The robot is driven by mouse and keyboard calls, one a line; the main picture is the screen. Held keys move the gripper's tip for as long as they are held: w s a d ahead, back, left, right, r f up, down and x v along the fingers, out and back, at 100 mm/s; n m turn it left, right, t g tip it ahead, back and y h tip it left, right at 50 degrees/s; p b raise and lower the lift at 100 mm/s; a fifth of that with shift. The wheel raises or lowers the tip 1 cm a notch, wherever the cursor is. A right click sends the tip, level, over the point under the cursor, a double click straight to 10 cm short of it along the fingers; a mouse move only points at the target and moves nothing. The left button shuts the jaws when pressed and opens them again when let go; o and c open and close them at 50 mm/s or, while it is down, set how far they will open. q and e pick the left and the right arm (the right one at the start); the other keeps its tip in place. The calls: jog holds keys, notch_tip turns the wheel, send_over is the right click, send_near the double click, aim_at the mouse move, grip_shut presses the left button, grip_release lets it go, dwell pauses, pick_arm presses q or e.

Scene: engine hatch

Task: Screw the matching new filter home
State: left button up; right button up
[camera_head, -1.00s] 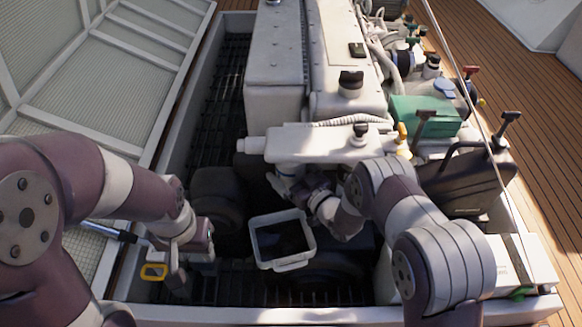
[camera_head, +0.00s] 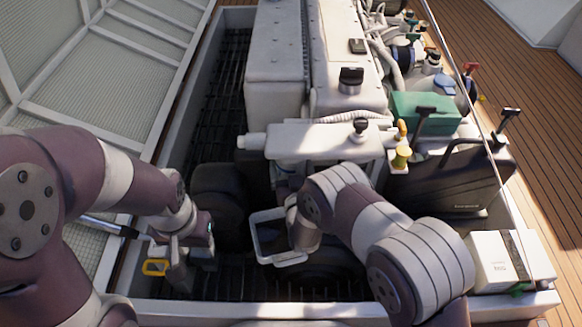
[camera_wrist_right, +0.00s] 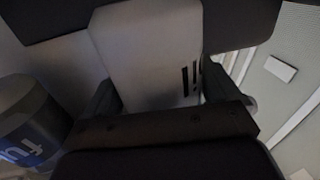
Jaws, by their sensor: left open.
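My left gripper (camera_head: 177,275) is open and points down at the hatch's front left, beside a small yellow frame (camera_head: 155,267). My right arm reaches in from the right in the head view, and its gripper there is hidden behind the arm and under the white cross housing. In the right wrist view, the dark fingers of my right gripper (camera_wrist_right: 160,100) flank a pale body with black marks, probably a filter (camera_wrist_right: 150,50). Whether they press on it is unclear in the dim light. A grey cylinder with a blue label (camera_wrist_right: 35,120) stands apart to the left. The filter's seat is hidden.
A white-rimmed tray (camera_head: 281,261) sits in the hatch, partly behind my right arm. The white engine (camera_head: 345,75) and cross housing (camera_head: 310,143) stand above. A black can (camera_head: 465,180) and white box (camera_head: 497,262) are at right. The hatch's front rim (camera_head: 230,309) is close.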

jog(key=shift+d, duration=0.1)
jog(key=shift+c, duration=0.7)
jog(key=shift+d+r+n+y, duration=0.1)
jog(key=shift+r+n+y, duration=0.05)
jog(key=shift+n+y, duration=0.45)
jog(key=shift+n+g+y, duration=0.6)
jog(key=shift+n+y, duration=0.2)
jog(key=shift+y, duration=0.7)
jog(key=shift+w+n+g+y, duration=0.1)
jog(key=shift+n+g+y, duration=0.4)
jog(key=shift+n+y, duration=0.45)
jog(key=shift+n+g+y, duration=0.45)
jog(key=shift+g+y, duration=0.05)
jog(key=shift+y, duration=0.45)
